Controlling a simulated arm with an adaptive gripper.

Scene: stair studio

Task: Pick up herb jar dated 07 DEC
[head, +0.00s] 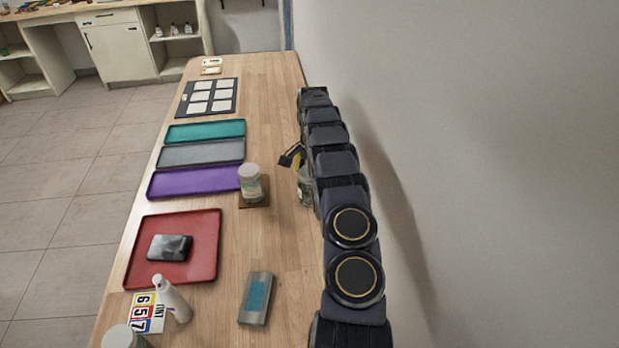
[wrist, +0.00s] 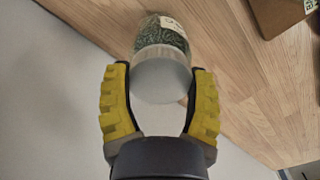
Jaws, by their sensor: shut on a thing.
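A herb jar (wrist: 162,36) with a white lid, green contents and a pale label shows in the wrist view; the label's date is not readable. My gripper (wrist: 160,77) is shut on this jar, its yellow-padded fingers on either side of the lid. In the head view the jar (head: 304,188) is at the table's right side, partly hidden by my arm, with my gripper (head: 294,158) beside it. I cannot tell whether its base touches the table. Another white-lidded jar (head: 250,184) stands on a brown wooden coaster (head: 262,202) to the left.
Purple (head: 165,184), grey (head: 180,155) and teal (head: 185,132) trays lie along the table's left side. A red tray (head: 140,262) holds a dark object (head: 168,247). A grey box (head: 256,297) and a white bottle (head: 175,302) are nearer. A wall (head: 480,150) bounds the right.

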